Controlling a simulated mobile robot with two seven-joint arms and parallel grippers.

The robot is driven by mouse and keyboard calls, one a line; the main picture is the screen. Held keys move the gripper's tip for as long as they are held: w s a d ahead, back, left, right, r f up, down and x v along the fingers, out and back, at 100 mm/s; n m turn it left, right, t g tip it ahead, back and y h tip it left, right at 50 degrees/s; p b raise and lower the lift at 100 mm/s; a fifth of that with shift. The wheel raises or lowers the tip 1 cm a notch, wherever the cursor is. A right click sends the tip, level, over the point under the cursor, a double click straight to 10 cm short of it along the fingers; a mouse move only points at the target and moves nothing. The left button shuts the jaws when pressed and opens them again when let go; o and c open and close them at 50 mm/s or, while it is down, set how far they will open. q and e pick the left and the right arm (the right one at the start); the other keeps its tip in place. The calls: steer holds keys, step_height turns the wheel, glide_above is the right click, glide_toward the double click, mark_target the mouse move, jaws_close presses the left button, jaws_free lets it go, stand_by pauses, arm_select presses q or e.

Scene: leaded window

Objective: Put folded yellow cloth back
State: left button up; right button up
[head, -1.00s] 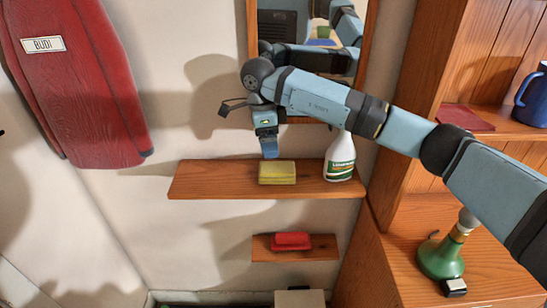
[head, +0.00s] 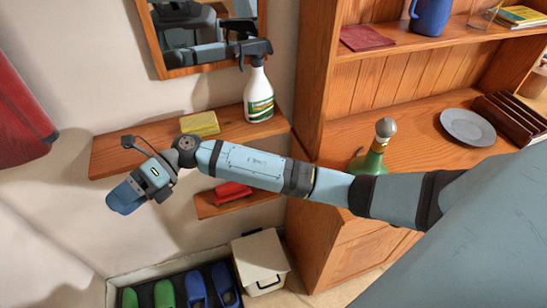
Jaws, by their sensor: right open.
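The folded yellow cloth (head: 200,123) lies on the upper wooden shelf (head: 115,152), left of a white spray bottle (head: 259,95). My right gripper (head: 122,199) is in front of the shelf, lower and left of the cloth in the picture, and apart from it. It points down and left, and nothing shows in it. Its fingers overlap in this view, so the gap is hard to see. My left gripper is not in view.
A mirror (head: 245,12) hangs above the shelf. A red folded item (head: 232,190) lies on the small lower shelf. Slippers (head: 165,293) and a white bin (head: 262,262) stand on the floor. A wooden cabinet (head: 312,90) with a green bottle (head: 372,160) and a plate (head: 467,127) is at right.

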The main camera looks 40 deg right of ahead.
steer(key=s+d+f+m+t+h, duration=0.3)
steer(key=d+f+m+t, duration=0.55)
steer(key=m, duration=0.85)
steer(key=s+d+f+m+t+h, duration=0.2)
steer(key=d+f+m+t+h, duration=0.3)
steer(key=m+t, duration=0.9)
steer(key=s+d+f+m+g+h, duration=0.5)
steer(key=s+d+f+m+g, duration=0.3)
steer(key=s+f+m, duration=0.3)
step_height(320, 180, down, 2)
steer(key=s+d, duration=0.1)
steer(key=s, duration=0.1)
steer(key=shift+s+h, duration=0.3)
steer(key=shift+s, duration=0.1)
step_height(320, 180, up, 10)
steer(key=p, duration=0.9)
steer(key=shift+d+f+p, duration=0.2)
steer(key=shift+f+p, duration=0.05)
steer(key=shift+p, duration=0.1)
